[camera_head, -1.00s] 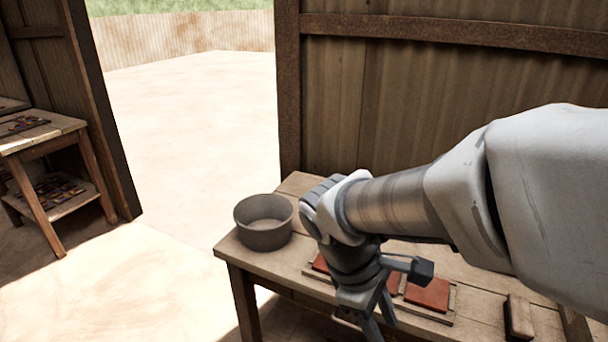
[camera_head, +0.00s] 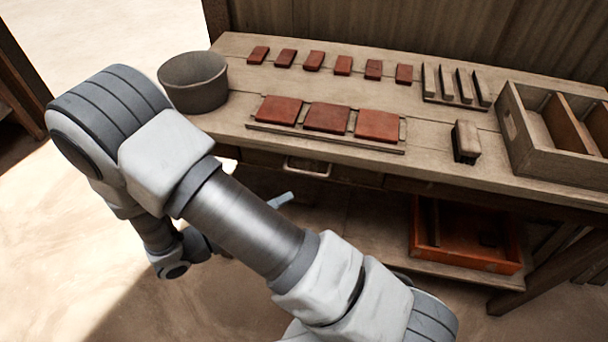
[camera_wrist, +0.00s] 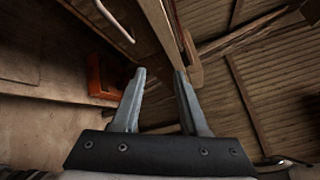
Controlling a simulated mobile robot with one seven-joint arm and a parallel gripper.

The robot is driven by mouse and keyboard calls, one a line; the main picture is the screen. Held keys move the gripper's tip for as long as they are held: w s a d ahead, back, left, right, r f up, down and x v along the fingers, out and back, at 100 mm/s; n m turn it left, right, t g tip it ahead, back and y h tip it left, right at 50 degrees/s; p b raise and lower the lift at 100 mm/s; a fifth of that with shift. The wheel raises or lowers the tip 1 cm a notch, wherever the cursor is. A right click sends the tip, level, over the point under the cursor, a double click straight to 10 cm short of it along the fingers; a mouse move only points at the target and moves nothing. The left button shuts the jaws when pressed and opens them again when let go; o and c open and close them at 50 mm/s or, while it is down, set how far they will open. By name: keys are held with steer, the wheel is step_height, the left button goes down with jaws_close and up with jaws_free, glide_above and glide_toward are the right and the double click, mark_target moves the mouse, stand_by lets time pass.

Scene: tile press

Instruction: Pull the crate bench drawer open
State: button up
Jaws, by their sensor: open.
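The bench (camera_head: 440,165) carries a drawer (camera_head: 350,175) under its front edge, and its front looks flush, so the drawer appears shut. A pale metal handle (camera_head: 307,168) sits on the drawer front. It also shows as a curved bar at the top of the wrist view (camera_wrist: 117,22). My gripper (camera_wrist: 160,73) is open, with nothing between its fingers and apart from the handle. In the head view my arm hides most of the gripper, which is low in front of the bench.
An orange crate (camera_head: 465,258) stands on the lower shelf. Open floor (camera_head: 60,230) lies at left.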

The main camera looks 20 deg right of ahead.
steer(key=a+f+n+t+b, duration=0.2)
steer(key=a+f+n+t, duration=0.2)
steer(key=f+n+t, duration=0.35)
steer(key=n+b, duration=0.1)
steer(key=b, duration=0.1)
glide_toward(306, 172)
steer(key=shift+g+y, duration=0.35)
steer(key=shift+y, duration=0.05)
steer(key=x, duration=1)
steer(key=shift+a+r, duration=0.15)
steer(key=shift+r, duration=0.05)
jaws_close()
